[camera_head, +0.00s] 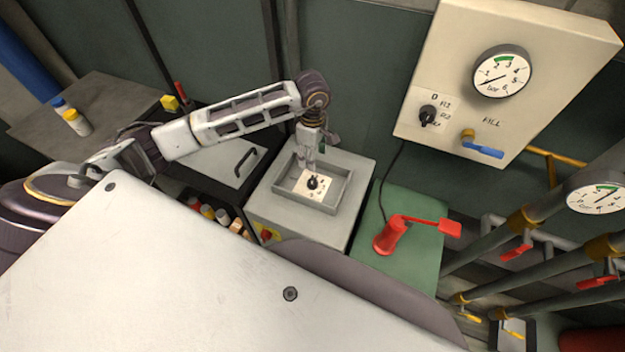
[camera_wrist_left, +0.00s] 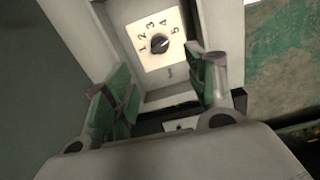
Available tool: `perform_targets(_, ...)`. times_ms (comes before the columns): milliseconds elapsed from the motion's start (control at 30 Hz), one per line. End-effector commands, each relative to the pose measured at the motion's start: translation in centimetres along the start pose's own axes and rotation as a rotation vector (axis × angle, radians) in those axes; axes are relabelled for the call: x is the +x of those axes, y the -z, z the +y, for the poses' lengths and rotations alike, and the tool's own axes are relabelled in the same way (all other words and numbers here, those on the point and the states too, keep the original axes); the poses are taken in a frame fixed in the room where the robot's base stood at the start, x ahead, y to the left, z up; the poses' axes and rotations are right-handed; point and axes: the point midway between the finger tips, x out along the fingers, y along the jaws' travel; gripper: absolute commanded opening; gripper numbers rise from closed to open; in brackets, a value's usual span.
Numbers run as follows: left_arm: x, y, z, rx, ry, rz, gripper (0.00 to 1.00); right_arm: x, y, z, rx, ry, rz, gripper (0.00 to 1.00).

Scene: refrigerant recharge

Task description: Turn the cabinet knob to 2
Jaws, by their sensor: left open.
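The cabinet (camera_head: 260,214) is a grey box with a recessed top. A white dial plate with a black knob (camera_head: 313,183) lies in the recess. In the left wrist view the knob (camera_wrist_left: 159,44) sits amid the numbers 1 to 5 on the plate (camera_wrist_left: 135,32); its pointer is too small to read surely. My left gripper (camera_head: 311,162) hangs over the recess from the left arm, close to the knob. In the wrist view the left gripper (camera_wrist_left: 160,68) is open, its green-padded fingers spread with the knob beyond the gap, apart from it. My right gripper is not in view.
A wall panel (camera_head: 460,60) with a gauge (camera_head: 502,71), another black knob (camera_head: 428,114) and a blue lever (camera_head: 483,151) is at upper right. A red-handled device (camera_head: 392,236) stands on a green box (camera_head: 400,262). Pipes with red valves (camera_head: 515,247) are at right.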

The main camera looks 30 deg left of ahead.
Motion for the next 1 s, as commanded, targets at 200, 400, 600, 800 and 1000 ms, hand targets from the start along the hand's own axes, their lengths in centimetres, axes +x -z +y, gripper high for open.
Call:
perform_targets(200, 0.3, 0.0, 0.0, -0.001, 0.001, -0.001, 0.56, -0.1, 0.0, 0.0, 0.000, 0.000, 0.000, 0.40)
perform_targets(400, 1.5, 0.0, 0.0, -0.002, 0.001, -0.001, 0.56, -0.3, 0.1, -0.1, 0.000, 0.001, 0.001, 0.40)
perform_targets(600, 3.7, -0.1, -0.1, -0.002, 0.003, -0.001, 0.56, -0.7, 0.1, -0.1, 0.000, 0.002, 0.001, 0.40)
perform_targets(800, 6.4, -0.1, -0.1, -0.001, 0.002, -0.002, 0.56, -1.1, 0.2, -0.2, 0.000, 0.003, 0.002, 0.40)
perform_targets(1000, 9.1, -0.1, -0.1, -0.003, 0.003, -0.001, 0.56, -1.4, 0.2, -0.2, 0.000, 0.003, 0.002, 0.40)
